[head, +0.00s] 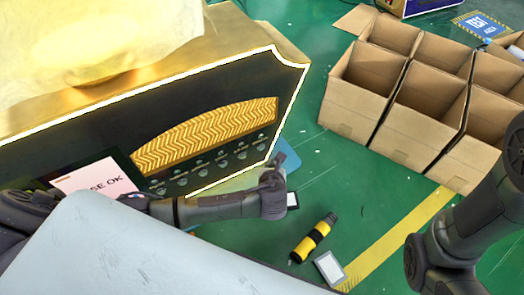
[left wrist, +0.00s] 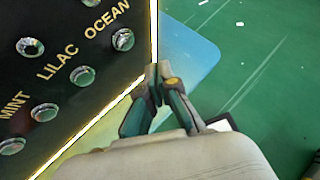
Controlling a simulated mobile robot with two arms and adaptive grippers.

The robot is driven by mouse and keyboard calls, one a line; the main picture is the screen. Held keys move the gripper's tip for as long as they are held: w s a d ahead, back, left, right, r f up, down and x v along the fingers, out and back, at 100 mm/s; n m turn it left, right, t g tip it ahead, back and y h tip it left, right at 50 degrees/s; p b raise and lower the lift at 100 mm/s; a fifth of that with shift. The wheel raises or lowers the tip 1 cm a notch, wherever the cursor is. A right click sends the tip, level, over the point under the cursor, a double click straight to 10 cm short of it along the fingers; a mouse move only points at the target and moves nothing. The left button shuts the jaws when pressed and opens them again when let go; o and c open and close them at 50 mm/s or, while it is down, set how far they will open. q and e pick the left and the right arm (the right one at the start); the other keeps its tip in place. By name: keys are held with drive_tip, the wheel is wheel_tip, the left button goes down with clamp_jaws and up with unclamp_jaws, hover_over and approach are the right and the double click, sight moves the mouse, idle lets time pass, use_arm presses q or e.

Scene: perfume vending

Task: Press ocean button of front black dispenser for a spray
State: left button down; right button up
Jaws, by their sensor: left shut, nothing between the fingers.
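The black dispenser (head: 60,130) with gold and white trim stands at the left in the head view. Small round buttons line its lower right face. In the left wrist view the ocean button (left wrist: 122,39) sits beside the gold OCEAN label, near the panel's lit right edge, with nothing over it. My left gripper (head: 273,172) is shut and empty, in front of the panel's lower right corner. In the left wrist view its fingertips (left wrist: 158,74) are together, below and right of the ocean button and apart from it in the picture. My right gripper is out of view.
A screen (head: 95,186) with partly hidden text is on the dispenser's lower left. Cardboard boxes (head: 345,120) stand at the upper right. A yellow and black cylinder (head: 314,238) and a pale card (head: 329,268) lie on the green floor (head: 300,90). The floor between dispenser and boxes is clear.

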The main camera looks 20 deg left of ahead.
sight(261, 147)
use_arm(q)
drive_tip(key=shift+w+a+p, duration=0.65)
drive_tip(key=shift+w+a, duration=0.4)
drive_tip(key=shift+a, duration=0.15)
idle(0.6)
drive_tip(key=shift+w+a+p, duration=0.25)
drive_tip(key=shift+a+p, duration=0.1)
drive_tip(key=shift+p, duration=0.2)
drive_tip(key=shift+w+a+p, duration=0.3)
drive_tip(key=shift+a, duration=0.05)
idle(0.9)
